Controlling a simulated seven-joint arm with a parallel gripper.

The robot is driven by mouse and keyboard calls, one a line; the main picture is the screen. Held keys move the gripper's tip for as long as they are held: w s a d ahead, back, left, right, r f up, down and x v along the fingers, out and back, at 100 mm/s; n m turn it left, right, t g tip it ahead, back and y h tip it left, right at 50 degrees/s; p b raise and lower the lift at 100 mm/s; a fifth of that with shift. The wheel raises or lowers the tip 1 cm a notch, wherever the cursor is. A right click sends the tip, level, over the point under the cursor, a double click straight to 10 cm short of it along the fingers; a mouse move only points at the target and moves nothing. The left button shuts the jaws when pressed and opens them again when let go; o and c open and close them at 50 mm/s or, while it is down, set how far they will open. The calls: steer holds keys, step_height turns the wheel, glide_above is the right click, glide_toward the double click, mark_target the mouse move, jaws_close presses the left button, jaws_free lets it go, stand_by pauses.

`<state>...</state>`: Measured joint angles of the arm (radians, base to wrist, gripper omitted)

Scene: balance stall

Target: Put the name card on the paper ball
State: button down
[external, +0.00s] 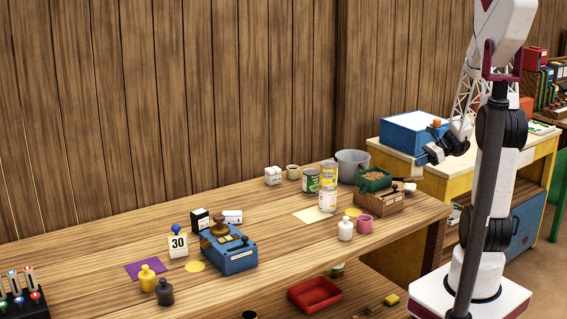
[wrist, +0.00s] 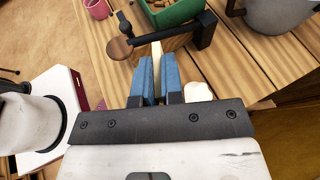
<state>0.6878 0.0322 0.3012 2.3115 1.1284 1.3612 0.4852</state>
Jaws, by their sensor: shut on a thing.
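My gripper (external: 428,157) is in the air above the right end of the wooden table. In the wrist view its two blue fingers (wrist: 158,80) are closed on a thin cream strip (wrist: 157,56), which looks like the name card seen edge-on. In the external view I cannot make out the card. A small white lump, which looks like the paper ball (external: 410,187), is near the table's right edge, below my gripper. It also shows in the wrist view (wrist: 198,91), just right of the fingers and partly hidden by the gripper body.
A wooden box (external: 384,205) with a green hopper (external: 373,187) and a dark crank (wrist: 205,30) stands close by the white lump. A grey pot (external: 352,163) is behind, and cans (external: 328,176) stand left. A blue box (external: 408,132) sits on the yellow cabinet.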

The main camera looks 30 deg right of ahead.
mark_target(414, 165)
steer(key=shift+w+d+f, duration=0.1)
steer(key=shift+w+d, duration=0.15)
steer(key=shift+w, duration=0.45)
steer(key=shift+w+d+f, duration=0.1)
steer(key=shift+w+d, duration=0.2)
steer(key=shift+w, duration=0.45)
steer(key=shift+w+d, duration=0.25)
steer(key=shift+w, duration=0.45)
steer(key=shift+f, duration=0.1)
steer(key=shift+f, duration=1.7)
steer(key=shift+f, duration=0.1)
steer(key=c, duration=1.3)
jaws_free()
steer(key=shift+o, duration=0.2)
steer(key=v, duration=1.2)
steer(key=shift+s+a+r, duration=0.1)
steer(key=shift+a+r, duration=0.05)
steer(key=shift+r, duration=0.1)
